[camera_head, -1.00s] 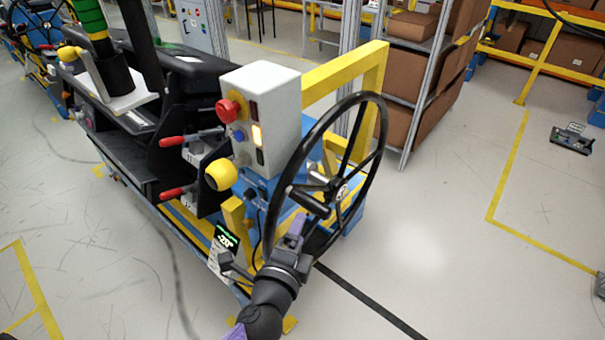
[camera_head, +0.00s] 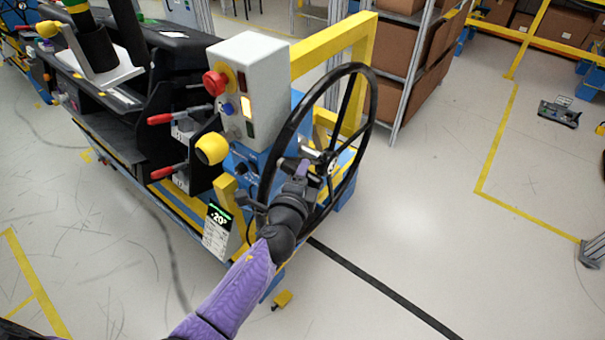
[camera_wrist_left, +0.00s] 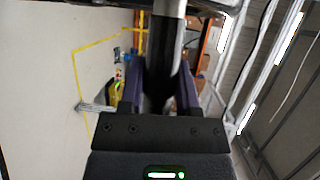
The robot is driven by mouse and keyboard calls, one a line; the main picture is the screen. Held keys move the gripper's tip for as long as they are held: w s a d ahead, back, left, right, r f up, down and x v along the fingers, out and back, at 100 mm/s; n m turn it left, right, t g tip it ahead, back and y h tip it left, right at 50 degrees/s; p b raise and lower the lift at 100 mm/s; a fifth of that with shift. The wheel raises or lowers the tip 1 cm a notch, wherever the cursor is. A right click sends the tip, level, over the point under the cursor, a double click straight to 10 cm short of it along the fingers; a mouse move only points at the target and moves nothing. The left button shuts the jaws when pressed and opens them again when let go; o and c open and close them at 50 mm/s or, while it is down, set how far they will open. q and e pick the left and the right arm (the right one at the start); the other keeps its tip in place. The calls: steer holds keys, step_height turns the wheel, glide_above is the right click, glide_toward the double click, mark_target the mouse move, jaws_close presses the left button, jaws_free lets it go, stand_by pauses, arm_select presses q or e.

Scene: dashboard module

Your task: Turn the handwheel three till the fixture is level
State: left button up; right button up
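The black handwheel (camera_head: 371,104) stands upright at the right end of the fixture (camera_head: 304,59), with spokes and a hub. A crank grip sticks out from it, partly hidden by my gripper. A small display (camera_head: 219,216) at the fixture's front corner appears to read -20°. My left gripper (camera_head: 303,170) is at the wheel's near face by the grip. In the left wrist view, my left gripper (camera_wrist_left: 162,88) has its purple fingers on either side of the dark grip (camera_wrist_left: 164,65). The fingers look open, with narrow gaps beside it. My right gripper is out of view.
A grey control box (camera_head: 254,80) with a red button (camera_head: 214,83) and a yellow knob (camera_head: 211,148) sits left of the wheel. Red-handled levers (camera_head: 167,118) stick out farther left. Shelving with brown boxes (camera_head: 400,82) stands behind.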

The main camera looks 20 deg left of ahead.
arm_select(q)
jaws_close()
stand_by(1.0)
